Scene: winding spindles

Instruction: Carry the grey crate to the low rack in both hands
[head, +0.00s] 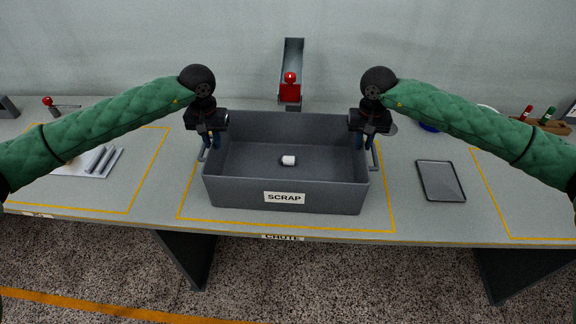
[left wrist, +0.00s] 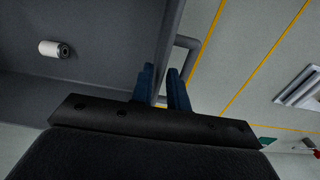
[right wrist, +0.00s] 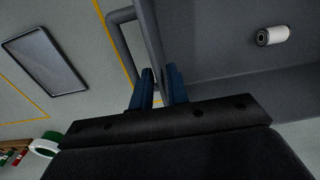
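The grey crate (head: 235,197) stands on the workbench inside a yellow outline, with a SCRAP label on its front. A small white cylinder (head: 288,160) lies inside it; it also shows in the left wrist view (left wrist: 55,49) and the right wrist view (right wrist: 273,36). My left gripper (head: 210,143) is at the crate's left end, its fingers closed on either side of the end wall by the handle (left wrist: 187,60). My right gripper (head: 366,143) grips the right end wall the same way, by the other handle (right wrist: 120,35). The low rack is not in view.
A grey chute (head: 293,60) with a red knob (head: 290,79) stands behind the crate. A dark-edged tablet (head: 441,180) lies to the right, a tray with grey rods (head: 97,160) to the left. Speckled floor (head: 340,280) is open in front of the bench.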

